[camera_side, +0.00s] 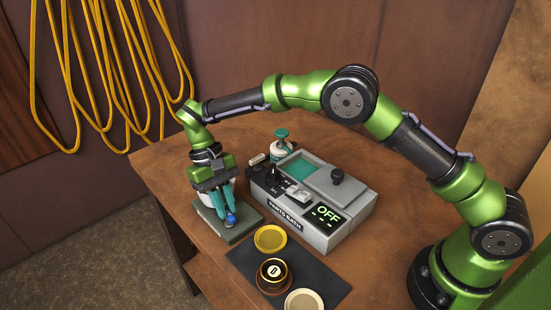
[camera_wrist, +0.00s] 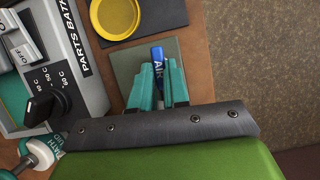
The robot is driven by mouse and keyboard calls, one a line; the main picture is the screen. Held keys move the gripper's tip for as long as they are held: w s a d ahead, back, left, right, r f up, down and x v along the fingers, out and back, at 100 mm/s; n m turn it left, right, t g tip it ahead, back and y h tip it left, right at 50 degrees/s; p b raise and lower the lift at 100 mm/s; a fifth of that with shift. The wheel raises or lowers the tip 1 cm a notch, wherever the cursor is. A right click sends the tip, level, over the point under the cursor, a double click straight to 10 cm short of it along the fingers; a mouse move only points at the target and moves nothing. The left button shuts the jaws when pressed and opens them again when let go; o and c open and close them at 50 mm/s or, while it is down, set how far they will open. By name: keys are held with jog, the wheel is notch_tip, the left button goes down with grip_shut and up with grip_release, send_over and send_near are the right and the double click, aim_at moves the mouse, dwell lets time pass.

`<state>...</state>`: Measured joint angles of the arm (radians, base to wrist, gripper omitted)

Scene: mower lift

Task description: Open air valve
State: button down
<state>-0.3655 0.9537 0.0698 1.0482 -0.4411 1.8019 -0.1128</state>
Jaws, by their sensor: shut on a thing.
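The air valve shows as a blue handle (camera_wrist: 157,55) with white "AIR" lettering in the wrist view, and as a small blue end (camera_side: 231,220) in the side view. It sits over a grey-green base plate (camera_side: 243,232) at the table's left edge; the plate also shows in the wrist view (camera_wrist: 125,68). My gripper (camera_side: 226,211) points down over the plate, its teal fingers shut on the blue handle. The fingertips (camera_wrist: 159,70) lie on both sides of the handle in the wrist view. The fingers hide the rest of the valve.
A grey parts bath (camera_side: 325,225) reading OFF stands right of the plate, with a black dial and a lidded teal basin. A teal-topped bottle (camera_side: 281,146) stands behind it. A dark mat (camera_side: 240,260) in front holds a yellow dish (camera_side: 270,238), a black-and-gold round part and a pale dish.

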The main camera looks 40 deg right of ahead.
jog(key=shift+n, duration=0.5)
jog(key=c, duration=1.1)
grip_release()
jog(key=shift+a+v, duration=0.1)
jog(key=shift+v, duration=1.8)
jog(key=shift+a+v, duration=0.15)
jog(key=shift+v, duration=1.75)
jog(key=shift+h, duration=0.3)
jog(key=s+d+r+m+t, duration=0.1)
jog(key=s+d+r+t, duration=0.3)
jog(key=s+d, duration=0.2)
jog(key=s+d+r+m+t+y, duration=0.1)
jog(key=s+d+r+t, duration=0.3)
jog(key=s+d, duration=0.3)
jog(key=s+d+r+m+t+y, duration=0.1)
jog(key=s+d+r+m+t, duration=0.1)
jog(key=s+d, duration=0.4)
jog(key=shift+s+d+r+t, duration=0.1)
jog(key=shift+s+r+t, duration=0.25)
jog(key=shift+s, duration=0.4)
jog(key=shift+s+r+t, duration=0.25)
jog(key=shift+s+r, duration=0.1)
jog(key=shift+s, duration=0.4)
jog(key=shift+s+d+r+t, duration=0.1)
jog(key=shift+s+r+t, duration=0.25)
jog(key=shift+s, duration=0.4)
